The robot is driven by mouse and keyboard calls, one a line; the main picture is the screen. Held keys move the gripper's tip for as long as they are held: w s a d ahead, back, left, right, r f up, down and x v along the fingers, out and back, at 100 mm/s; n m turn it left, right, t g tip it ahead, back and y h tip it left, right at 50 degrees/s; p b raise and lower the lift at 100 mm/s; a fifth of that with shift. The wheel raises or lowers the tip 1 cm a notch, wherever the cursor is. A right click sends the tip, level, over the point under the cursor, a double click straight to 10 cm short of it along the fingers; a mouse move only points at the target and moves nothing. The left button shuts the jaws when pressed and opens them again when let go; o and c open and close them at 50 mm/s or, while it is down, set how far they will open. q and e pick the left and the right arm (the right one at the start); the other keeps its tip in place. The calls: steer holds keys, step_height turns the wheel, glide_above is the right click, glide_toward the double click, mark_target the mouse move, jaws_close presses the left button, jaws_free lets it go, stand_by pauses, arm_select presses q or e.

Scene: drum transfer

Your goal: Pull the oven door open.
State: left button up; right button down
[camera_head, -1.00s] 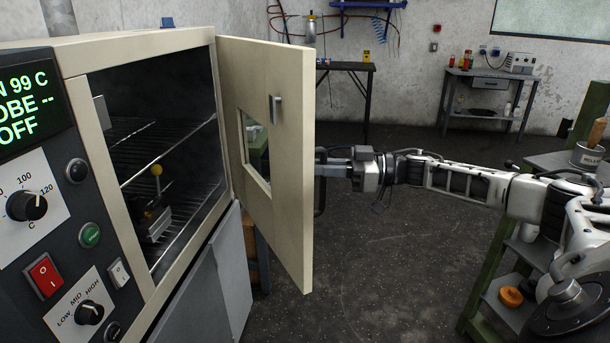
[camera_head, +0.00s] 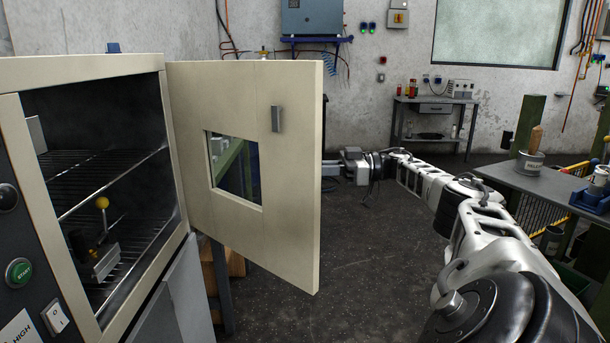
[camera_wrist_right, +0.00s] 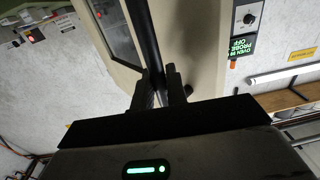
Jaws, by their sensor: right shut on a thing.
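The cream oven (camera_head: 80,68) stands at the left with its door (camera_head: 245,95) swung wide open, inner face and window toward me. A small metal latch piece (camera_head: 278,119) sits on that face. My right gripper (camera_head: 330,170) is at the far side of the door, its fingertips partly hidden behind the free edge. In the right wrist view, my right gripper (camera_wrist_right: 161,88) is shut on the dark bar handle (camera_wrist_right: 146,38) of the door. In the head view the door hides the handle. My left gripper is not in view.
Wire racks (camera_head: 100,185) and a yellow-knobbed item (camera_head: 102,204) show inside the oven. A grey table (camera_head: 545,180) with a pot stands at the right. A small bench (camera_head: 435,100) stands against the back wall. The floor between is clear.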

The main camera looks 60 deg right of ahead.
steer(key=shift+d+r, duration=0.15)
steer(key=c, duration=1.5)
jaws_free()
steer(key=shift+w, duration=0.1)
